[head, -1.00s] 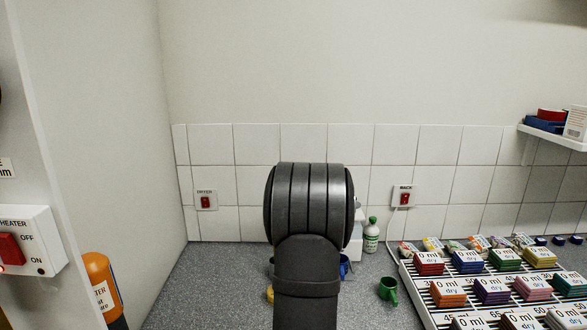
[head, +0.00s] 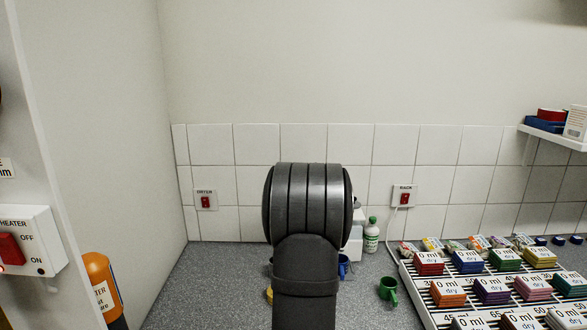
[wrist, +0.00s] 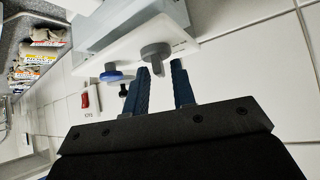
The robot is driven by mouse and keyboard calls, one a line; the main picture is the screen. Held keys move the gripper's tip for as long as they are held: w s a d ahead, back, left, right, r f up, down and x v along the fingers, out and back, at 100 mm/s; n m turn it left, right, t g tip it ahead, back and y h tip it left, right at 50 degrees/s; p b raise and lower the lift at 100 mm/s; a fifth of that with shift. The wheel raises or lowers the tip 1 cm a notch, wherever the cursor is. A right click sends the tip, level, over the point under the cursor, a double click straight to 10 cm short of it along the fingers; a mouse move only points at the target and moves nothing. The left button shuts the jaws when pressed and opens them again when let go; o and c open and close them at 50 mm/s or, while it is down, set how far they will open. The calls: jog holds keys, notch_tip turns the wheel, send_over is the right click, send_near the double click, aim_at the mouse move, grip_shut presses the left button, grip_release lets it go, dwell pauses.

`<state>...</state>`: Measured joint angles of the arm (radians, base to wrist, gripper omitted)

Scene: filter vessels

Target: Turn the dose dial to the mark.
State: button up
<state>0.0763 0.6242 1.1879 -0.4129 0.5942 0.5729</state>
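In the wrist view a white device (wrist: 105,55) fills the upper middle, turned on its side in the picture. A grey dial (wrist: 157,54) stands out from its panel, with a blue knob (wrist: 112,75) and a smaller dark knob (wrist: 123,91) to the left. I cannot read which is labelled as the dose dial, and no mark is legible. My gripper (wrist: 160,68) is open, its two dark blue fingertips apart near the grey dial; I cannot tell whether they touch it. In the head view my arm hides the gripper and dials; only the device's right edge (head: 356,240) shows.
A white rack (head: 425,307) with labelled coloured packs is at right. A tiled wall (head: 397,150) closes the back.

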jog(key=shift+r, duration=0.15)
jog(key=shift+r, duration=2.9)
notch_tip(320, 180, down, 6)
jog(key=shift+f, duration=0.15)
jog(key=shift+n+y, duration=0.3)
jog(key=shift+n, duration=0.1)
